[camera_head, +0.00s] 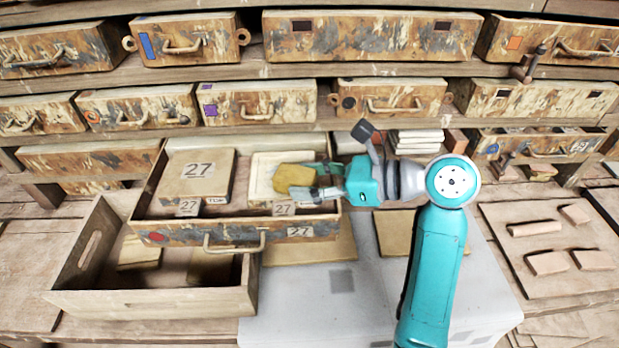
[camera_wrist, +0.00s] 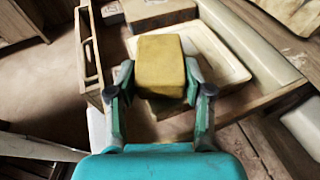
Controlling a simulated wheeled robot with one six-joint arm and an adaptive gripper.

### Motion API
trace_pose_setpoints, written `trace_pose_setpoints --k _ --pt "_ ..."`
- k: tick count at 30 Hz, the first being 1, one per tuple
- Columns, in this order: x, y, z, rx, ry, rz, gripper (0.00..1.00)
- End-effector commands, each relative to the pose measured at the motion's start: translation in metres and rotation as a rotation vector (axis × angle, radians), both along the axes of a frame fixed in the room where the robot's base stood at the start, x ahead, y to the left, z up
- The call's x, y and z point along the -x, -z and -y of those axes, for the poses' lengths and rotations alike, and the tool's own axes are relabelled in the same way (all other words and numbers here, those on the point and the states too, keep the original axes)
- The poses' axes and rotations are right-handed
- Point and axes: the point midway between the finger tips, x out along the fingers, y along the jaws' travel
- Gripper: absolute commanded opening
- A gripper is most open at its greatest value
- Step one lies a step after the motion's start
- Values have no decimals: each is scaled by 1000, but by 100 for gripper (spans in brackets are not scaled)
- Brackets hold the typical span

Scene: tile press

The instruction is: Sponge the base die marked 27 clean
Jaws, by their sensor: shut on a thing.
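My gripper (camera_head: 312,182) is shut on a yellow sponge (camera_head: 294,177), which also shows between the fingers in the wrist view (camera_wrist: 162,65). It holds the sponge over a pale, shallow-rimmed die (camera_head: 260,182) in the right half of an open drawer (camera_head: 170,234). In the wrist view the pale die (camera_wrist: 222,57) lies behind and right of the sponge. I cannot tell whether the sponge touches it. A tag marked 27 (camera_head: 283,208) stands in front of this die. A tan block marked 27 (camera_head: 198,172) lies in the drawer's left half, behind another 27 tag (camera_head: 187,207).
An open wooden crate (camera_head: 150,303) stands in front of the drawer. White tiles (camera_head: 418,140) are stacked behind my arm. A board (camera_head: 535,262) with several clay pieces is at right. Closed drawers fill the shelves behind.

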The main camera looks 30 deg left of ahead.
Motion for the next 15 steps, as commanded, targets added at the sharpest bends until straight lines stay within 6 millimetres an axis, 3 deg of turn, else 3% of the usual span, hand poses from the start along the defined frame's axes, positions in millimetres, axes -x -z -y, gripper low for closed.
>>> trace_pose_setpoints --k 15 --pt "0 -11 0 -3 1 3 20"
